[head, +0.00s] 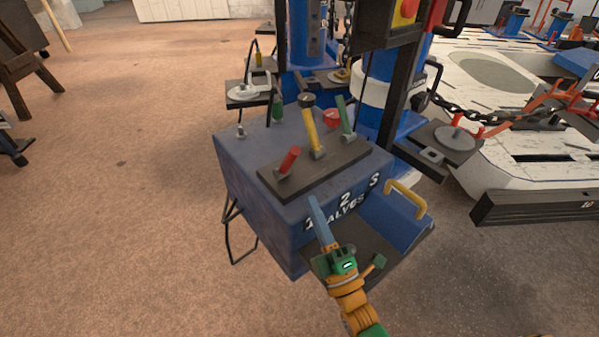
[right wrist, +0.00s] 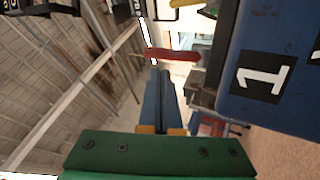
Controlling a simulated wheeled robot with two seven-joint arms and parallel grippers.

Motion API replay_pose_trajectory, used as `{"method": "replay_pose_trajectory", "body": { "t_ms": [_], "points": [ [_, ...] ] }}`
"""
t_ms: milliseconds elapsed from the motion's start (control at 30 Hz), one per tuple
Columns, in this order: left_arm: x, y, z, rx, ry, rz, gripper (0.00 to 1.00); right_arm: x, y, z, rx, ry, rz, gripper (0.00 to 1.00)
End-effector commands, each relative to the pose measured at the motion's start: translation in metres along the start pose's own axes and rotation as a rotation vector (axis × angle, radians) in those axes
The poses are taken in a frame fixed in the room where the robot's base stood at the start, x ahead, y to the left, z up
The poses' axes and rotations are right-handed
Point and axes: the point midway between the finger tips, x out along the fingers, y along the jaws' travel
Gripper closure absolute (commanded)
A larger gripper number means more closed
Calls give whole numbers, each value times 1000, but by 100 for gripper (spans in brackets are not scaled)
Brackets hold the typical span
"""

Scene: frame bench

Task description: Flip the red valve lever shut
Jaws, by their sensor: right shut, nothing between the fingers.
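The red valve lever (head: 289,160) stands tilted at the left end of a black plate (head: 322,168) on the blue valve box (head: 243,160). My right gripper (head: 312,200) is shut and empty. Its blue fingers point up toward the box's front edge, in front of the red lever in the head view. In the right wrist view the red lever (right wrist: 172,54) lies crosswise just beyond the fingertips (right wrist: 161,72); I cannot tell whether they touch. My left gripper is not in view.
A yellow lever (head: 310,130) and a green lever (head: 343,115) stand to the right on the same plate. A yellow handle (head: 405,198) sits on a blue block at the box's right. A post and chain (head: 475,115) stand behind.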

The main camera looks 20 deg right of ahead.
Motion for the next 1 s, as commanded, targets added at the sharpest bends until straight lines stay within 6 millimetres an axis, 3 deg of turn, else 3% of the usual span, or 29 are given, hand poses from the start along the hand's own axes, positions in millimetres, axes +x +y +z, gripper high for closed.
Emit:
{"method": "replay_pose_trajectory", "body": {
  "t_ms": [200, 400, 833, 1000],
  "points": [
    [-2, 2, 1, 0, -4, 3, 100, 47, 1, 0, 1, 1, 3, 100],
    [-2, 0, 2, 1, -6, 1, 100, 72, 0, 0, 0, 0, 0, 100],
    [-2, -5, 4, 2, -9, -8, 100, 77, 0, 0, 0, 0, -1, 100],
    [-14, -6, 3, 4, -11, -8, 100, 81, 5, -1, -4, 0, -24, 100]
  ]
}}
